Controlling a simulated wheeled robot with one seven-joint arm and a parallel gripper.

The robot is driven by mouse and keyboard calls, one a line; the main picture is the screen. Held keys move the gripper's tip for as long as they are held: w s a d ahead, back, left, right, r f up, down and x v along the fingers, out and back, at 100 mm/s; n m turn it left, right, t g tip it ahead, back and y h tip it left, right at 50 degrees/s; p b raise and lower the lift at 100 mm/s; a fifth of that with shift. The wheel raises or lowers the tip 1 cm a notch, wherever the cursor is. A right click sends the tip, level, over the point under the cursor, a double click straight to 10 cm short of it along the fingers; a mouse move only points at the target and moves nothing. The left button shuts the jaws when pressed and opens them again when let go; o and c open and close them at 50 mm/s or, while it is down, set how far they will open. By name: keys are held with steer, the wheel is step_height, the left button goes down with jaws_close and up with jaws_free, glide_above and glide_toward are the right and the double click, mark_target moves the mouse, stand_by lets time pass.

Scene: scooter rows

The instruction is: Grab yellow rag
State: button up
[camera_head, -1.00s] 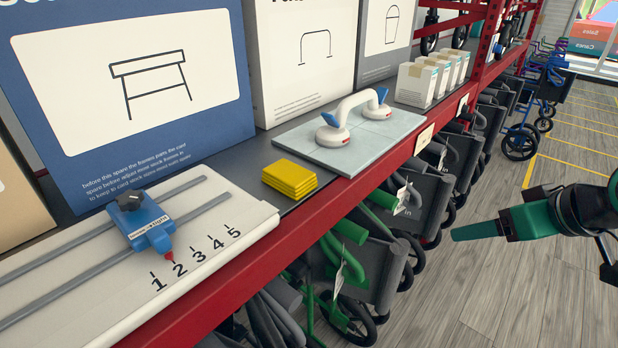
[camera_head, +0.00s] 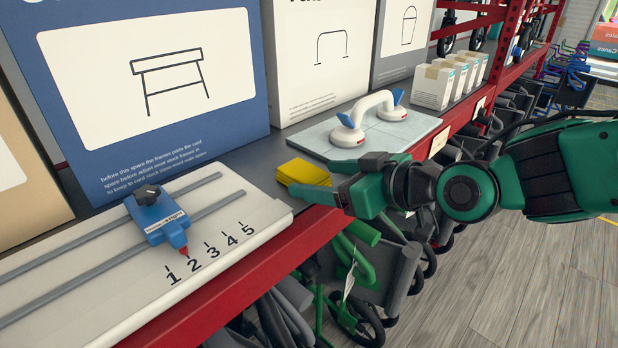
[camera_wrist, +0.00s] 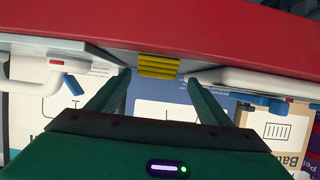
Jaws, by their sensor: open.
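The yellow rag (camera_head: 301,173) is a folded stack lying on the grey shelf, between the white numbered board and the pale tile with the suction handle. It also shows in the wrist view (camera_wrist: 158,66), near the top centre. My gripper (camera_head: 311,183) is at the shelf's front edge, its fingers pointing at the rag. In the wrist view the two green fingers (camera_wrist: 158,78) are spread apart with nothing between them, and the rag lies beyond the gap between their tips. In the head view a finger overlaps the rag's right and front side. Whether it touches cannot be told.
The white board (camera_head: 150,262) with a blue slider (camera_head: 156,215) is left of the rag. The white suction handle (camera_head: 365,118) stands on a tile (camera_head: 312,138) behind it. Large boxes (camera_head: 165,90) line the back. The red shelf edge (camera_head: 240,285) runs in front.

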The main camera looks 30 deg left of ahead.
mark_target(309, 174)
steer(key=shift+w+x, duration=0.15)
steer(key=shift+x, duration=1.15)
steer(key=shift+w+x, duration=0.1)
steer(key=shift+x, duration=1.2)
steer(key=shift+r, duration=0.15)
steer(key=shift+c, duration=0.3)
steer(key=c, duration=1.1)
steer(key=shift+o, duration=0.2)
